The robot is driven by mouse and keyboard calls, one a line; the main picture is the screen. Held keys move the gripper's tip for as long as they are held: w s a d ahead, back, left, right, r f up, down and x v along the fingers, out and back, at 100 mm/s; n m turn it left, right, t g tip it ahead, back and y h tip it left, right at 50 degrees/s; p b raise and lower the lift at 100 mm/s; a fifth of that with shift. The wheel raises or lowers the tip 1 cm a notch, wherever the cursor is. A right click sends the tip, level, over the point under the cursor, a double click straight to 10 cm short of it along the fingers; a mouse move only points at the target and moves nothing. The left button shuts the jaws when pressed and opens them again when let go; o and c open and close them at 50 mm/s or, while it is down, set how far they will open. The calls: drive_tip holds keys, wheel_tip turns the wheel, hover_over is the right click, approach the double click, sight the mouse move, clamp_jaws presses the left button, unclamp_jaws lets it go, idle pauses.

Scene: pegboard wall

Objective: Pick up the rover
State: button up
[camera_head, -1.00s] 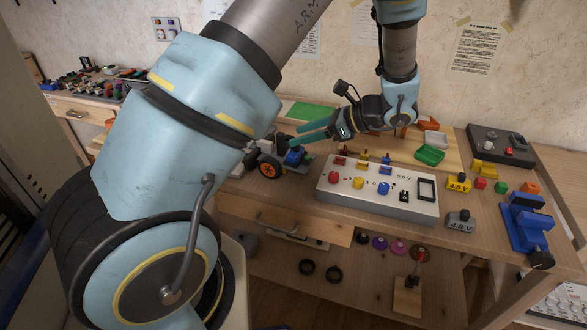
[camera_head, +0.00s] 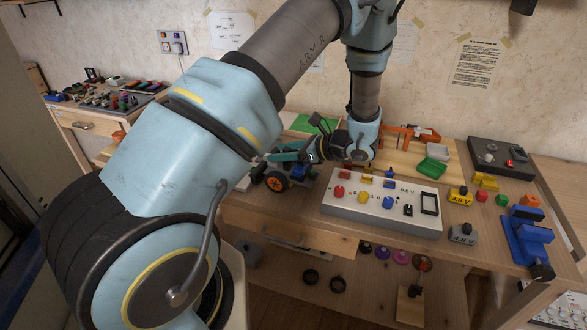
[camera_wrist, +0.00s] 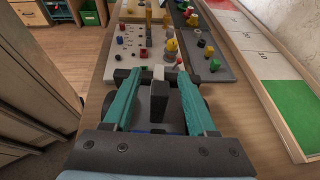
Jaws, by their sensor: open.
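The rover (camera_head: 298,172) stands on the workbench, left of the white control panel. It has a blue part on top and a black wheel with an orange hub. In the wrist view my gripper (camera_wrist: 157,80) is open, with one finger on each side of the rover's grey body (camera_wrist: 158,98). Dark wheels show outside both fingers. I cannot tell whether the fingers touch the rover.
The white control panel (camera_head: 376,214) with coloured knobs is close on the right. A green tray (camera_head: 432,166), yellow blocks and a blue vise (camera_head: 527,232) lie farther right. A dark panel (camera_head: 500,155) stands at the back. An open drawer (camera_head: 300,239) sticks out below the bench top.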

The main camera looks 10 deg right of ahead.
drive_tip(key=shift+w+a+f, duration=0.1)
drive_tip(key=shift+w+a, duration=0.05)
drive_tip(key=shift+a, duration=0.1)
drive_tip(key=shift+c, duration=0.4)
clamp_jaws()
idle(0.9)
